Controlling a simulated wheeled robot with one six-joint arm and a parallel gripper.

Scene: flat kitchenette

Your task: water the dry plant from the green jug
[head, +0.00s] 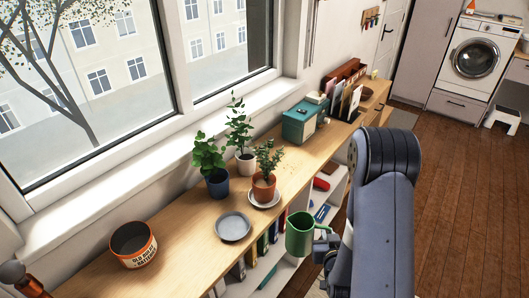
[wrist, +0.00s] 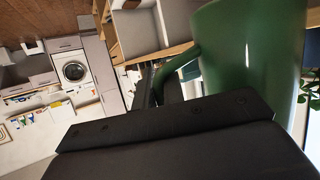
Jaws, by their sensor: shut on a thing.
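The green jug (head: 299,235) is held just off the front edge of the wooden counter, looking about upright in the head view. My gripper (head: 326,243) is shut on its handle. In the wrist view the jug (wrist: 250,50) fills the upper right, with its handle (wrist: 180,64) at my jaws (wrist: 158,88). Whether it holds water is hidden. Three potted plants stand on the counter: one in a terracotta pot (head: 264,188) on a saucer, with dull leaves and pale soil, one in a blue pot (head: 217,183), one in a white pot (head: 245,164).
An empty grey saucer (head: 233,226) lies on the counter left of the jug. A labelled tin (head: 133,245) stands farther left. A teal box (head: 300,124) stands beyond the plants. The window (head: 110,70) lies behind the counter; the floor (head: 460,170) at right is clear.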

